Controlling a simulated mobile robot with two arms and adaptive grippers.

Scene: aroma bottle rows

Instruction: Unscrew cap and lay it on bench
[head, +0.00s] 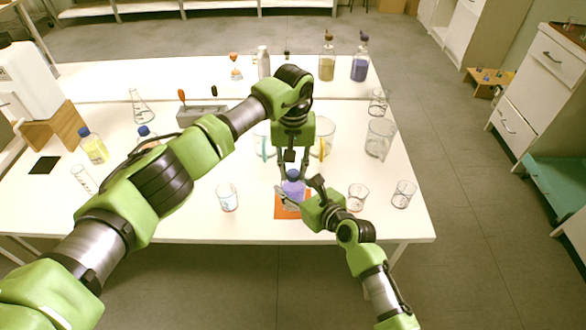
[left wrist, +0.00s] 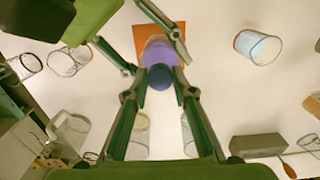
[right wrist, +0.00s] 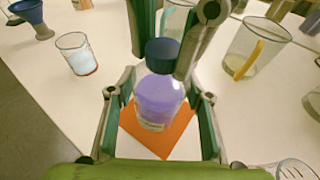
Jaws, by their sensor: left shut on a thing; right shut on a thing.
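A bottle of purple liquid (head: 292,190) stands over an orange mat (head: 280,212) near the bench's front edge. Its dark blue cap (right wrist: 162,56) sits on the bottle neck; it also shows in the left wrist view (left wrist: 160,77). My left gripper (head: 293,174) reaches down from above and is shut on the cap. My right gripper (right wrist: 158,98) comes from the front right and is shut on the bottle body. The head view partly hides the cap behind the left fingers.
Beakers stand close by at left (head: 227,198) and right (head: 357,197), with another (head: 403,194) farther right. Large jugs (head: 380,138) stand behind the grippers. Blue-capped bottles (head: 93,146) are at left. The white bench (head: 180,222) is clear at front left.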

